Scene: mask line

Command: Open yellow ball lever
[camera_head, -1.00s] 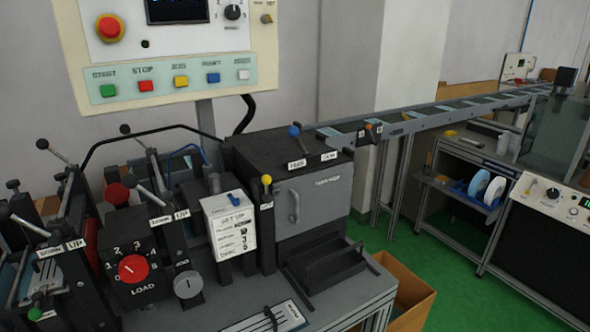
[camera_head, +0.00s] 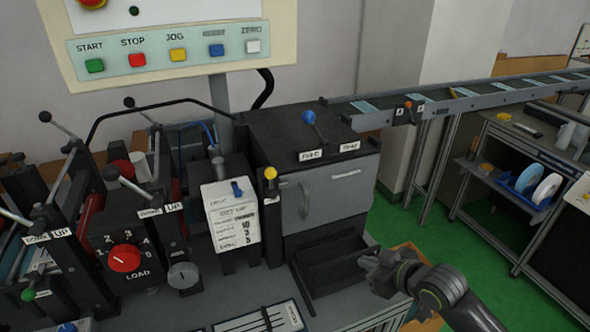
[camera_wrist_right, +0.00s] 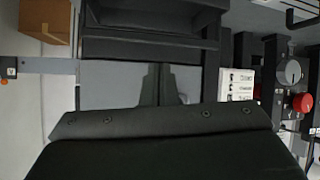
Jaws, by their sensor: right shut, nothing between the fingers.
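The yellow ball lever (camera_head: 270,173) stands upright on a dark post, between the white set-up card and the grey front of the black box. Its ball is at the top. My right gripper (camera_head: 368,258) has come in from the lower right and is in front of the black tray below the box, apart from the lever and to its right. Its fingers are shut and empty; they also show close together in the right wrist view (camera_wrist_right: 160,84). I cannot make out the yellow ball in the wrist view. My left gripper is not in view.
The black box (camera_head: 285,135) carries a blue ball lever (camera_head: 309,117) on top. The set-up card (camera_head: 231,213) is just left of the yellow lever. A red load knob (camera_head: 124,258) and several black-ball levers crowd the left. A cardboard box (camera_head: 428,323) is partly behind my arm.

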